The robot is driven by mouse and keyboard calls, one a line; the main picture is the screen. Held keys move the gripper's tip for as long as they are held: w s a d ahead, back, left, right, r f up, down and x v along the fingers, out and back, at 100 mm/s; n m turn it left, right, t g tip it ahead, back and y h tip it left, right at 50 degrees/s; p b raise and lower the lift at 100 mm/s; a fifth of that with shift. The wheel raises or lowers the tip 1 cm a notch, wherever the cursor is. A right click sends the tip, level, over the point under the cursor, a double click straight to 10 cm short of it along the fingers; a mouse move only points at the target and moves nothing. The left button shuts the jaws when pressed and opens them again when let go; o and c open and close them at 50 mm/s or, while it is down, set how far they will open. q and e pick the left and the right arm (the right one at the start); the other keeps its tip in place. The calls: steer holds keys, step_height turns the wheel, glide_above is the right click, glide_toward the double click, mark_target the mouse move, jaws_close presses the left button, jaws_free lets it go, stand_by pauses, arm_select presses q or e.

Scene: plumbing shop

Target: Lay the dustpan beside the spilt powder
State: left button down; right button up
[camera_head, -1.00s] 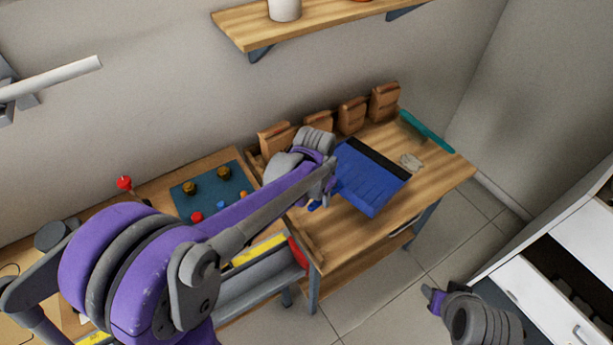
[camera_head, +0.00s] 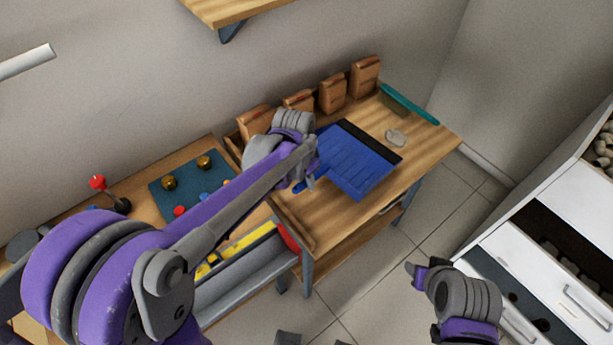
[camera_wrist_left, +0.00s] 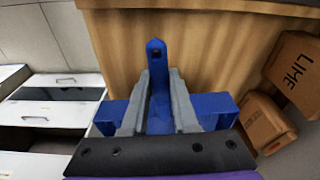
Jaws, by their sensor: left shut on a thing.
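The blue dustpan (camera_head: 355,168) with a black front lip is over the wooden bench top, its lip facing the back right. My left gripper (camera_head: 308,172) is shut on its handle; the handle shows between the fingers in the left wrist view (camera_wrist_left: 157,62). I cannot tell whether the pan touches the bench. The spilt powder (camera_head: 396,137) is a small pale grey patch just beyond the lip's right end, apart from the pan in the picture. My right gripper (camera_head: 416,274) is low at the right, off the bench; its jaw opening is unclear.
A teal-handled brush (camera_head: 408,103) lies at the far end, behind the powder. A blue-green board with knobs (camera_head: 188,187) is at left. White drawers (camera_head: 540,270) stand at right.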

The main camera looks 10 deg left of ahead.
arm_select(q)
steer(key=shift+f+b, duration=1.2)
steer(key=shift+f, duration=1.3)
steer(key=shift+f+b, duration=1.25)
steer(key=shift+f, duration=0.5)
arm_select(e)
step_height(320, 180, down, 7)
steer(key=s, duration=0.2)
steer(key=shift+r, duration=0.2)
arm_select(q)
steer(key=c, duration=0.6)
jaws_free()
steer(key=r, duration=0.3)
steer(key=s+r, duration=0.1)
steer(key=r, duration=0.3)
steer(key=a+r+p, duration=0.1)
steer(key=r, duration=0.2)
steer(key=shift+s+r, duration=0.2)
steer(key=shift+r, duration=0.2)
arm_select(e)
steer(key=shift+w+r, duration=0.15)
steer(key=shift+r, duration=0.45)
